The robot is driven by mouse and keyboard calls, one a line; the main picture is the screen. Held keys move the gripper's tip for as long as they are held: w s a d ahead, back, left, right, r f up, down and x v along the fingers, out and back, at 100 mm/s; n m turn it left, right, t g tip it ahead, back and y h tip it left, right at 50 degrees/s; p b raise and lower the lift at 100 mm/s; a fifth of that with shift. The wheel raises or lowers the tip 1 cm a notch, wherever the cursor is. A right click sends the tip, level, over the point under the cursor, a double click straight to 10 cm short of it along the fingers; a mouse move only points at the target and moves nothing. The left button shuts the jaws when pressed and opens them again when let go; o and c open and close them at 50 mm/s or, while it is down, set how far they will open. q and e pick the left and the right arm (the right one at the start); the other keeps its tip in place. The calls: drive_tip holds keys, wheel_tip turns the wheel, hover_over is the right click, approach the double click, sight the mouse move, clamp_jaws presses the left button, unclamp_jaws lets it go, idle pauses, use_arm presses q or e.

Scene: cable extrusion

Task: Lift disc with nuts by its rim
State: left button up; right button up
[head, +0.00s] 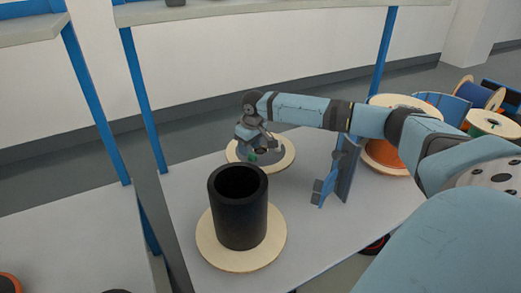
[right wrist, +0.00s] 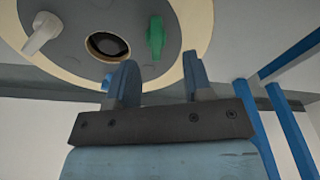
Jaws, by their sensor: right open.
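The disc with nuts (head: 286,161) lies on the table behind the black cylinder, a pale wooden ring with a grey middle. In the right wrist view the disc (right wrist: 192,22) fills the top, with a dark centre hole, a green nut (right wrist: 156,38) and a pale grey nut (right wrist: 42,34). The green nut also shows in the head view (head: 252,157). My right gripper (right wrist: 160,60) is open, its two blue fingers at the disc's rim. Whether the rim is between the fingers I cannot tell. In the head view the right gripper (head: 264,147) partly covers the disc. My left gripper is out of view.
A black hollow cylinder (head: 240,210) stands on another wooden disc (head: 212,250) at the front. A blue upright bracket (head: 343,178) stands right of the disc. An orange spool (head: 385,153) and other spools are at the right. Blue shelf posts (head: 143,100) rise at the left.

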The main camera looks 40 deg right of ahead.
drive_tip(key=f, duration=0.2)
drive_tip(key=f+b, duration=0.1)
drive_tip(key=shift+w+d+f, duration=0.1)
drive_tip(key=shift+w+f, duration=0.05)
drive_tip(key=shift+w, duration=0.1)
clamp_jaws()
drive_tip(key=shift+r, duration=0.2)
